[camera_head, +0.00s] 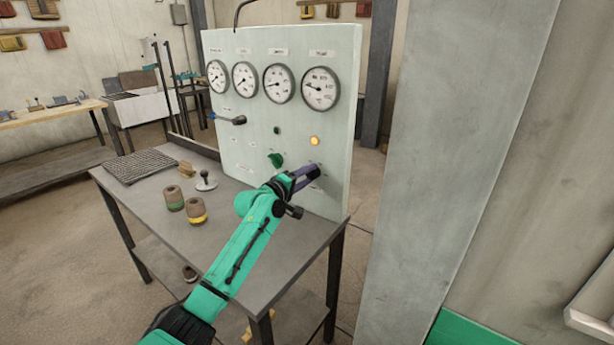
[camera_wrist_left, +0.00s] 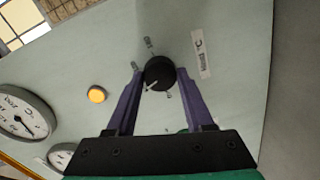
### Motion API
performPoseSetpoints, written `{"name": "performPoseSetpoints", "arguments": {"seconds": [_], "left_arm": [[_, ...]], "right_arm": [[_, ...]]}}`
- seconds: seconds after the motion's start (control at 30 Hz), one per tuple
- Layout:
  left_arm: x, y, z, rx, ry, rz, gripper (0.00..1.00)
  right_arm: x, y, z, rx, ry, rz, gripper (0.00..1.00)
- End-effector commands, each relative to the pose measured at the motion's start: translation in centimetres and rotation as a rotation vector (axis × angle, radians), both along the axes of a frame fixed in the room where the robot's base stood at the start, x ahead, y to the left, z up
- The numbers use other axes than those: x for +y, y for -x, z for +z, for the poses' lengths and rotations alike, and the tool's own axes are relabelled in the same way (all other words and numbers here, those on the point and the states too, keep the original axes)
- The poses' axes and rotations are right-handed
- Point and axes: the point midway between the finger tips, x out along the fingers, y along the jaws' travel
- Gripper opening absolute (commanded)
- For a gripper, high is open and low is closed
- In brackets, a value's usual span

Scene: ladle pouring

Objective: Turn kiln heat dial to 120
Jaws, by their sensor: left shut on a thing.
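The kiln heat dial is a round black knob (camera_wrist_left: 159,73) with a pale pointer line, mounted on the pale green control panel (camera_head: 345,60). My left gripper (camera_head: 310,173) reaches the lower right of the panel in the head view. In the left wrist view its two purple fingers (camera_wrist_left: 158,80) are shut on the knob, one on each side. Small marks and a white label (camera_wrist_left: 201,55) sit around the knob, too small to read. My right gripper is not in view.
An amber lamp (camera_head: 314,141) glows above the dial. Several gauges (camera_head: 321,88) line the panel's top. Weights (camera_head: 197,211) stand on the grey table (camera_head: 240,285).

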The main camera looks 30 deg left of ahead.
Motion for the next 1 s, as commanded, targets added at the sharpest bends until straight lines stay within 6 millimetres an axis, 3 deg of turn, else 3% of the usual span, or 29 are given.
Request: {"name": "performPoseSetpoints", "arguments": {"seconds": [0.6, 1.0], "left_arm": [[-0.15, 0.04, -0.31, -0.073, -0.566, -0.003, 0.00], [-0.18, 0.05, -0.41, -0.104, -0.798, -0.003, 0.00]], "right_arm": [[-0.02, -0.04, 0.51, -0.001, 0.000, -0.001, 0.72], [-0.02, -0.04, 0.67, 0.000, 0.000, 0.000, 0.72]]}}
